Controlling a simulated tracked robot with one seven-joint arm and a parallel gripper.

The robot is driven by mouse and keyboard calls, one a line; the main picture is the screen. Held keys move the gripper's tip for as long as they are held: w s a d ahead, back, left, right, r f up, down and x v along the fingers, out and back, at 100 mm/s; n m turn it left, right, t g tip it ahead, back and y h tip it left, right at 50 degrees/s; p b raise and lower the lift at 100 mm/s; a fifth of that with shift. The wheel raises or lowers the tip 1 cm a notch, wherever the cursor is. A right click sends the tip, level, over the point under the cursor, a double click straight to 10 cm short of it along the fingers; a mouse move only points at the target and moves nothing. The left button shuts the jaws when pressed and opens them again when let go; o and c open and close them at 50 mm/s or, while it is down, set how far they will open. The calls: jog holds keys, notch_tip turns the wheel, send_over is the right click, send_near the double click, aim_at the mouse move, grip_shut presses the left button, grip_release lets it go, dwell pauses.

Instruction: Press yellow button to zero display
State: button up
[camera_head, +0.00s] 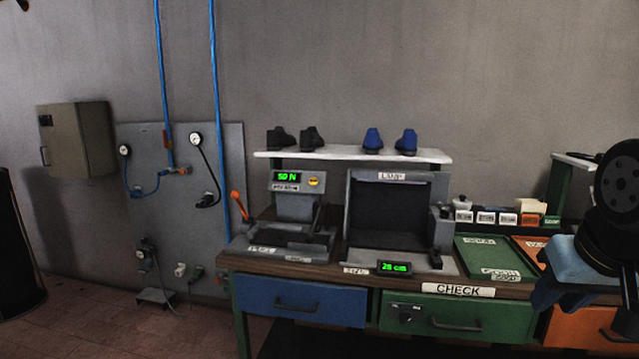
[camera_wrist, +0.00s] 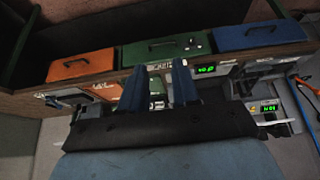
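The yellow button (camera_head: 313,181) is a small round spot on the upper front of the grey press at the left of the bench. Just left of it, the green-lit display (camera_head: 287,176) appears to read 50 N. In the head view my arm's end is at the right edge, well to the right of the button.
A dark open booth (camera_head: 390,215) labelled LAMP stands right of the press, with a second green display (camera_head: 394,267) in front. An orange lever (camera_head: 237,203) is left of the press. A white shelf (camera_head: 352,154) with shoes hangs above.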

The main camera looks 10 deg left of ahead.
grip_shut()
dwell(1.4)
